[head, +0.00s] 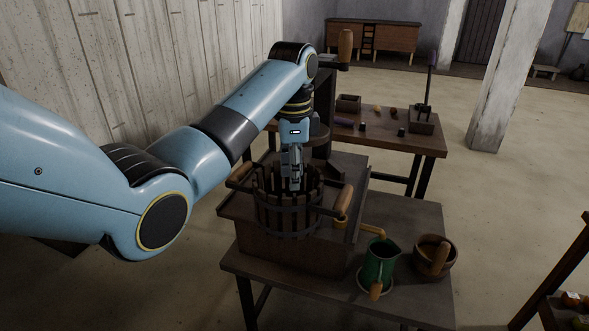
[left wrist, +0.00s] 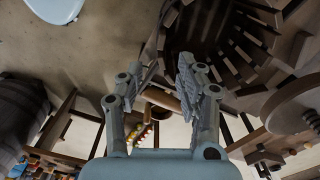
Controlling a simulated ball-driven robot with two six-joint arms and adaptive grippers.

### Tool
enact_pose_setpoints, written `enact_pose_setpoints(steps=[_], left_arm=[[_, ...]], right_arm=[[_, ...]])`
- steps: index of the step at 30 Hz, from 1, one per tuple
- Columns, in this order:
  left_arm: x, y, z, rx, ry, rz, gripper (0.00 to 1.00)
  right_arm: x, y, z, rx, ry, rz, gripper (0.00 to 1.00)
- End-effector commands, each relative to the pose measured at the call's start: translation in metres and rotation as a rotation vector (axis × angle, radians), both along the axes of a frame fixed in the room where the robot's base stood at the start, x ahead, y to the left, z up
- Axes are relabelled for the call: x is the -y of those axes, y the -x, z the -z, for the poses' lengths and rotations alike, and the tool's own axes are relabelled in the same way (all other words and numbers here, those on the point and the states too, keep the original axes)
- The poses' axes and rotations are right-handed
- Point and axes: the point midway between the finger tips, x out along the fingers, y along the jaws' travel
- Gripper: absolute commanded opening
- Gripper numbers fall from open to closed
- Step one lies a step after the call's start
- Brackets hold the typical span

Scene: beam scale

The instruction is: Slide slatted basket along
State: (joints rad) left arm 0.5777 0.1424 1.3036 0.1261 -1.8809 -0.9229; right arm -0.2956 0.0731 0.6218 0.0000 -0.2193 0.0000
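The slatted basket (head: 272,222), of dark upright slats with dark bands, stands upright on a wooden press bed (head: 330,258). It has a pale wooden handle at its left (head: 240,175) and another at its right (head: 343,202). My left gripper (head: 293,184) points down over the basket's mouth; whether it touches the basket I cannot tell. In the left wrist view the left gripper (left wrist: 158,75) has its fingers apart, and dark slats (left wrist: 240,45) fan out at the upper right. A wooden cylinder (left wrist: 162,99) shows beyond the gap between the fingers. My right gripper is not in view.
A dark press column rises behind the basket. Another table (head: 430,142) with small items stands behind.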

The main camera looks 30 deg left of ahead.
Motion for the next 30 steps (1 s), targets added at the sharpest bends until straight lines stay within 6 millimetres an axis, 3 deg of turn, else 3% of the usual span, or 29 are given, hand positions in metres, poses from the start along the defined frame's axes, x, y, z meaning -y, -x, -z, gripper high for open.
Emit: enact_pose_setpoints(steps=[9,15,28,30], left_arm=[[0.000,0.002,0.060,-0.004,0.000,-0.003,0.37],[0.000,0.001,0.089,-0.001,0.000,-0.003,0.37],[0.000,0.001,0.100,0.001,-0.001,-0.003,0.37],[0.000,0.001,0.100,0.001,-0.001,-0.003,0.29]], right_arm=[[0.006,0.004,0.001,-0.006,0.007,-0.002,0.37],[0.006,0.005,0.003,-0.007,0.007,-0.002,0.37],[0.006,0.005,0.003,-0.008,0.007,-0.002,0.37],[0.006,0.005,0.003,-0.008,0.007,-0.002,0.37]])
